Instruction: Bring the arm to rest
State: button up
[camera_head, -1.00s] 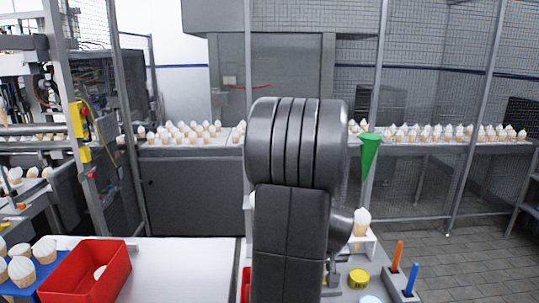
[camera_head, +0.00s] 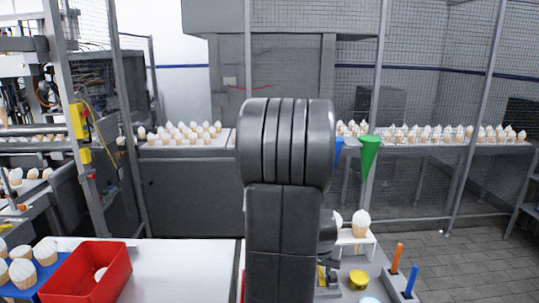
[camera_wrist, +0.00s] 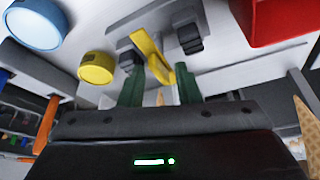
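My arm (camera_head: 285,190) stands upright in the middle of the head view and hides much of the bench behind it. In the wrist view my gripper (camera_wrist: 160,85) has its two dark green fingers spread apart. A yellow piece (camera_wrist: 148,48) on a grey mount lies just beyond and partly between the fingers. Whether it touches them I cannot tell. In the head view a small yellow-and-green part (camera_head: 327,276) shows at the arm's right edge, partly hidden.
A red bin (camera_head: 88,272) stands front left beside a blue tray (camera_head: 50,280) of filled cones. A filled cone (camera_head: 361,224), a yellow lid (camera_head: 359,279), and orange (camera_head: 397,257) and blue (camera_head: 411,279) sticks stand right. The white bench (camera_head: 185,268) is clear at left.

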jog(key=shift+r, duration=0.2)
jog(key=v, duration=1.3)
jog(key=shift+s+a, duration=0.1)
jog(key=shift+s, duration=0.1)
